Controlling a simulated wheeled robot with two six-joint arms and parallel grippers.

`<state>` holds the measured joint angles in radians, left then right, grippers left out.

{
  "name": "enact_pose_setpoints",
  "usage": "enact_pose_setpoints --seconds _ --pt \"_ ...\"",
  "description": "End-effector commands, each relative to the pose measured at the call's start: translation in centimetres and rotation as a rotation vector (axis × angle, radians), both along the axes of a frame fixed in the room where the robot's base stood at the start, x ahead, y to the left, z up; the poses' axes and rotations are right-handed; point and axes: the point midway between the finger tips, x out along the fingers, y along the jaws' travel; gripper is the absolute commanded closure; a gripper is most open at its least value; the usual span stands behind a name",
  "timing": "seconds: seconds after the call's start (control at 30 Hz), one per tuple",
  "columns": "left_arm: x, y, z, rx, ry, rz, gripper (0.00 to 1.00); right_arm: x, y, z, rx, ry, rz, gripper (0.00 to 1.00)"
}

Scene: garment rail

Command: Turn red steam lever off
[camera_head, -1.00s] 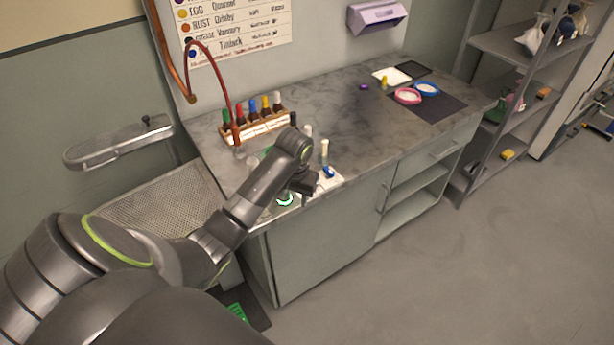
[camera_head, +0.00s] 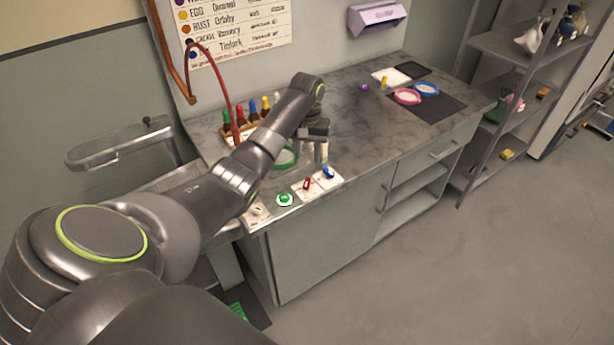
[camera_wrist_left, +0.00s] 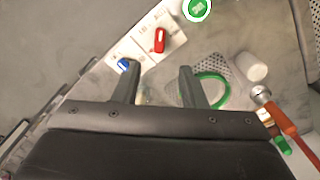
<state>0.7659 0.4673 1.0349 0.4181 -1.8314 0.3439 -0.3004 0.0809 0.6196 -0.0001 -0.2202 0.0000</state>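The red steam lever (camera_head: 307,184) is on a white label plate at the front edge of the grey counter, between a green control (camera_head: 285,199) and a blue lever (camera_head: 328,172). In the left wrist view the red lever (camera_wrist_left: 159,40) stands roughly upright in the picture, beyond the fingertips. The plate's lettering is too small to read. My left gripper (camera_head: 314,152) is over the counter, behind the red lever and apart from it. In the wrist view its two fingers (camera_wrist_left: 157,80) are spread with nothing between them. My right gripper is not in view.
A green ring (camera_head: 285,157) lies on the counter beside my left gripper. A rack of coloured bottles (camera_head: 240,129) stands behind the arm. The middle of the counter is clear.

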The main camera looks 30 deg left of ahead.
Motion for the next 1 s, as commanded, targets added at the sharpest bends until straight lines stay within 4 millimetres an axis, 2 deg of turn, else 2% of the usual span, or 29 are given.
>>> enact_pose_setpoints --seconds 0.2,0.5,0.7,1.0 --pt "-0.2 -0.1 -4.9 -0.001 0.006 0.0 0.62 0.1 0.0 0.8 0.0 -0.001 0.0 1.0" --pt "0.0 -0.1 -9.4 -0.001 0.002 -0.001 0.62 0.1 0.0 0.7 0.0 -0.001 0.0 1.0" --pt "0.0 -0.1 -10.5 0.001 -0.002 -0.001 0.62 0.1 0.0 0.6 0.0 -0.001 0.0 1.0" --pt "0.0 0.0 -10.6 0.001 -0.002 -0.001 0.62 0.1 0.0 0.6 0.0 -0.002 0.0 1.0"
